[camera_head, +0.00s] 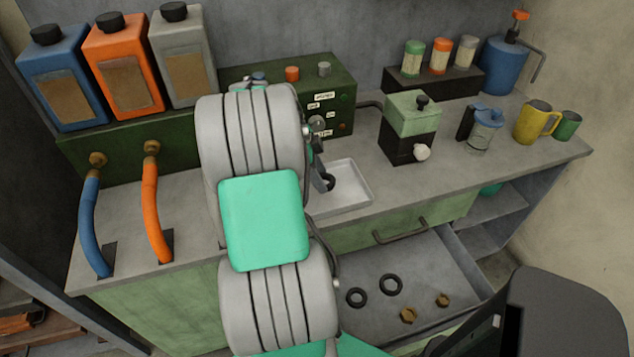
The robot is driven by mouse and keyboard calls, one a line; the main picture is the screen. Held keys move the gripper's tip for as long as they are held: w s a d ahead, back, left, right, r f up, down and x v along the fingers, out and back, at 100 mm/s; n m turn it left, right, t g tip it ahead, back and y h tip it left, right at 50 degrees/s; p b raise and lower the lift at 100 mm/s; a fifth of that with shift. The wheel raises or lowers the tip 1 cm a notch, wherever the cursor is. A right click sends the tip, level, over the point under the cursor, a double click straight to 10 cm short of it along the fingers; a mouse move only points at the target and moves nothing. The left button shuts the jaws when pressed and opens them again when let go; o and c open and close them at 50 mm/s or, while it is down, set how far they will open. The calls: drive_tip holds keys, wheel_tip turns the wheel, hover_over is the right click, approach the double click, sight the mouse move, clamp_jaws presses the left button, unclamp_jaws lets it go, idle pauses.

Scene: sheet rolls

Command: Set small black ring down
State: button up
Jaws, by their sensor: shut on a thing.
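My gripper (321,178) shows only in part past the right side of my arm, low over a shallow white tray (350,197) on the worktop. It is shut on a small black ring (330,183), which shows as a dark curve at the fingertips, over the tray's left part. My arm hides the rest of the gripper and the tray's left side. I cannot tell whether the ring touches the tray floor.
An open drawer (452,268) below holds two black rings (391,285) and two brass nuts (409,315). A green-and-black box (411,125) stands right of the tray. A green control box (345,85) is behind. Worktop between tray and green-and-black box is clear.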

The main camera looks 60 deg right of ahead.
drive_tip(key=shift+w+d+f, duration=0.1)
drive_tip(key=shift+w+f, duration=0.2)
drive_tip(key=shift+f, duration=0.05)
drive_tip(key=shift+w+f, duration=0.15)
drive_tip(key=shift+f, duration=1.7)
drive_tip(key=o, duration=1.3)
drive_tip(key=shift+r, duration=0.1)
